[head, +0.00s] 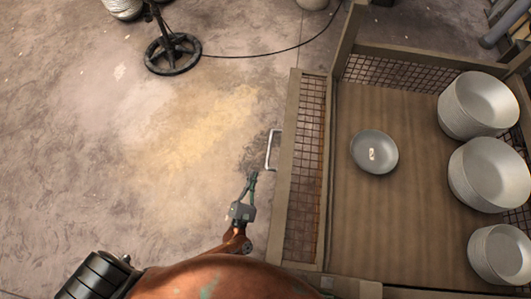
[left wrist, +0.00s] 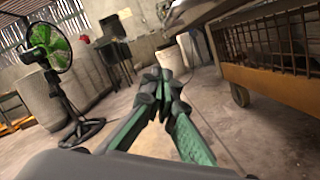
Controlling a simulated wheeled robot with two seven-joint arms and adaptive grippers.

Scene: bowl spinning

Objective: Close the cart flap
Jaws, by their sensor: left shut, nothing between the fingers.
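The cart (head: 350,235) stands at the right in the head view. Its left side carries the flap (head: 289,170), a wooden frame with wire mesh and a pale metal handle (head: 270,150) on its outer face. From above, the flap's mesh face shows broadly, so it seems to lean outward from the cart; its exact angle is hard to tell. My left gripper (head: 252,180) is shut and empty, just outside the flap and a little below the handle, apart from it. In the left wrist view, its closed fingers (left wrist: 166,85) point ahead, with the cart side (left wrist: 275,85) at the right. My right gripper is out of view.
Inside the cart lie a single grey bowl (head: 374,152) and stacks of pale bowls (head: 480,103) along the right. A fan (left wrist: 48,45) on a round base (head: 173,54) stands on the floor, with a cable trailing right.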

